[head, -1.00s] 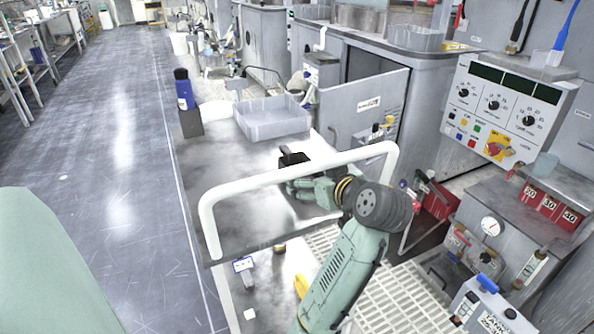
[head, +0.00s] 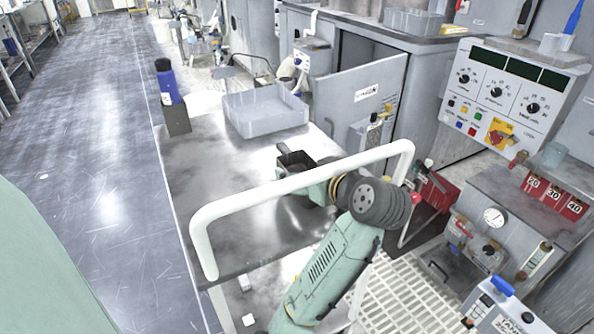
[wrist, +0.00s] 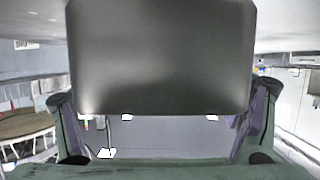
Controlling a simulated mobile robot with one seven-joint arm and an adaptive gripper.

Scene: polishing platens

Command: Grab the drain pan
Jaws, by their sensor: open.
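A shallow, light grey, open-topped tray (head: 268,128), which looks like the drain pan, lies on the far part of the metal cart top (head: 195,165). My gripper (head: 295,159) is open above the cart, past its white handle. It is apart from the tray, on the nearer side. In the wrist view, the gripper's two sides (wrist: 165,120) stand wide apart. A large dark panel fills the upper middle there and hides much of the scene. I cannot tell whether the tray shows in that view.
A blue bottle (head: 168,85) stands on a dark block (head: 176,118) left of the tray. An open cabinet door (head: 362,95) is at the right. The floor at left is clear.

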